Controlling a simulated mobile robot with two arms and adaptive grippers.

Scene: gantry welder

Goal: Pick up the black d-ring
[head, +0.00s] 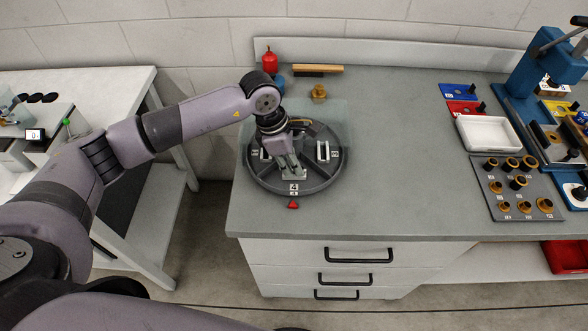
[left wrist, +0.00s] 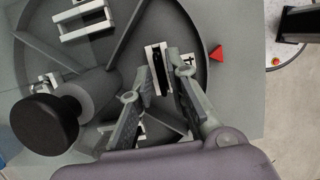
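The round grey tray (head: 325,183) on the bench has divided sections with white slotted holders. In the left wrist view, a dark piece that looks like the black d-ring (left wrist: 161,76) stands in a white holder (left wrist: 150,58) beside the label "4". My left gripper (head: 291,172) reaches down into the tray's front section. In the left wrist view its fingers (left wrist: 160,84) are apart, one on each side of the dark piece; I cannot tell whether they touch it. In the head view the gripper hides most of this holder. My right gripper is not in view.
A dark round knob (left wrist: 44,122) rises at the tray's centre. Another white holder (head: 322,151) stands in the right section. A red triangle (head: 293,205) marks the front. A white bin (head: 488,133) and a board of brass parts (head: 515,188) lie right; the bench between is clear.

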